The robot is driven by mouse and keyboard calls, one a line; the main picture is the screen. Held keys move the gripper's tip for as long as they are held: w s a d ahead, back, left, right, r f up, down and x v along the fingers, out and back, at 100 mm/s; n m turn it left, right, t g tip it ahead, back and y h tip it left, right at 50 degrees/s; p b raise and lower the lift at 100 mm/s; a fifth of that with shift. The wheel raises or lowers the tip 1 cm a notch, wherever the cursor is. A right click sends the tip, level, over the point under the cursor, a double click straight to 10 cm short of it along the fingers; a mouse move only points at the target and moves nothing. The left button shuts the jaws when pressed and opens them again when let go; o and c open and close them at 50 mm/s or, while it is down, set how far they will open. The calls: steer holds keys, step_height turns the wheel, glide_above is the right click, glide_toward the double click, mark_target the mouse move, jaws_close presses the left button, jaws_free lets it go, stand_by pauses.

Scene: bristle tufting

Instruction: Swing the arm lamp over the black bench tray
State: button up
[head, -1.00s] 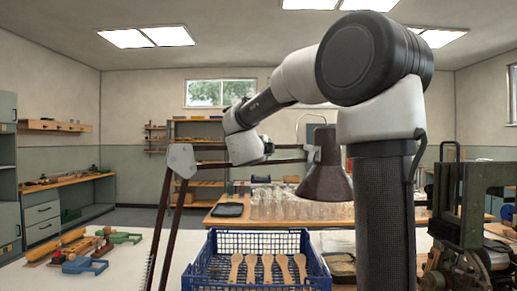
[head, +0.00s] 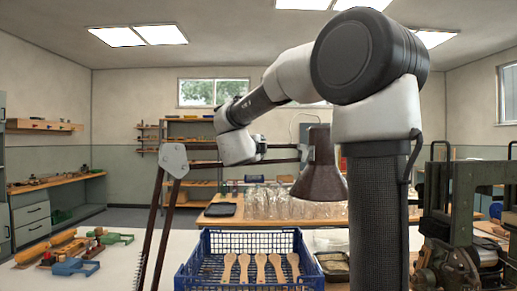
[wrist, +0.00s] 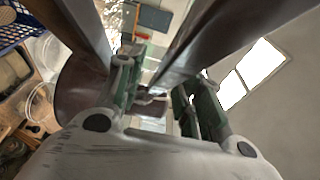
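The arm lamp has a dark brown conical shade (head: 320,172) pointing down, thin bars running left to a grey elbow plate (head: 173,160), and dark legs slanting down from there. My gripper (head: 265,149) is at the bars, left of the shade. In the wrist view, a dark bar (wrist: 205,40) runs by the green-padded fingers (wrist: 158,97), with the shade (wrist: 78,85) to their left. The fingers look spaced apart; whether they press on the bar is unclear. The black bench tray (head: 220,210) lies flat on the back table, left of the shade in the picture.
A blue crate (head: 205,277) with several wooden brush handles stands in front. Clear glasses (head: 280,204) crowd the back table beside the tray. A dark green machine (head: 465,215) stands at right. Blue and green tools (head: 76,266) lie on the white bench at left.

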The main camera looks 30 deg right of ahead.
steer(key=v, duration=1.1)
steer(key=shift+a, duration=0.15)
